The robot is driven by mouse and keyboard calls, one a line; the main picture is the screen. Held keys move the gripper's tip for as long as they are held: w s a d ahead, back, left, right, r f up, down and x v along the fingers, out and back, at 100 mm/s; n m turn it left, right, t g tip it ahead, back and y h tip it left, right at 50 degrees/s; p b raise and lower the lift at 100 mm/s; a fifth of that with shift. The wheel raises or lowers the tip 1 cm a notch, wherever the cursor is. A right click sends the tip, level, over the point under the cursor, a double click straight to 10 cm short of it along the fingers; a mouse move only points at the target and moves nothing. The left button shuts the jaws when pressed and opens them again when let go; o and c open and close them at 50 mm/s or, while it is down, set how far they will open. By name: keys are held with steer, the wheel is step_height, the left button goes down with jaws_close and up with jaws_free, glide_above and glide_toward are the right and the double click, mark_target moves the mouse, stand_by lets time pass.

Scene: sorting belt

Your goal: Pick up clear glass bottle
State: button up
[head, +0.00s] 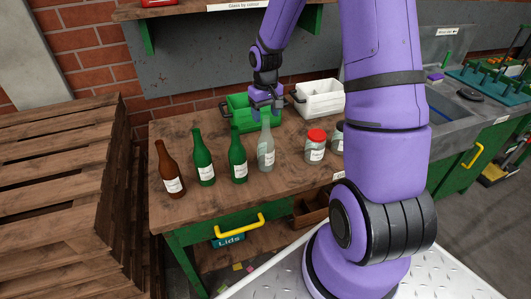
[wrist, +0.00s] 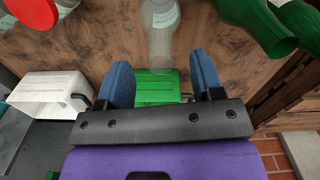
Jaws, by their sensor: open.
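The clear glass bottle (head: 266,148) stands upright on the wooden table, to the right of the green bottles. In the wrist view it shows at the top middle (wrist: 160,30), beyond and between my fingertips. My gripper (head: 264,101) is above the table, close to the bottle's neck in the head view. In the wrist view its two blue fingers (wrist: 162,72) are spread apart with nothing held between them. Whether a finger touches the bottle cannot be told.
Two green bottles (head: 203,160) (head: 237,157) and a brown bottle (head: 170,171) stand to the left. A red-lidded jar (head: 315,146) stands to the right. A green bin (head: 240,112) and a white bin (head: 320,99) sit at the back. A shelf (head: 190,9) hangs above.

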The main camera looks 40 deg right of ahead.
glide_above(266, 144)
steer(key=w+d, duration=0.2)
steer(key=shift+a+f, duration=0.15)
steer(key=shift+f, duration=1)
steer(key=shift+a+f, duration=0.1)
steer(key=shift+f, duration=1.05)
steer(key=shift+w, duration=0.1)
jaws_close()
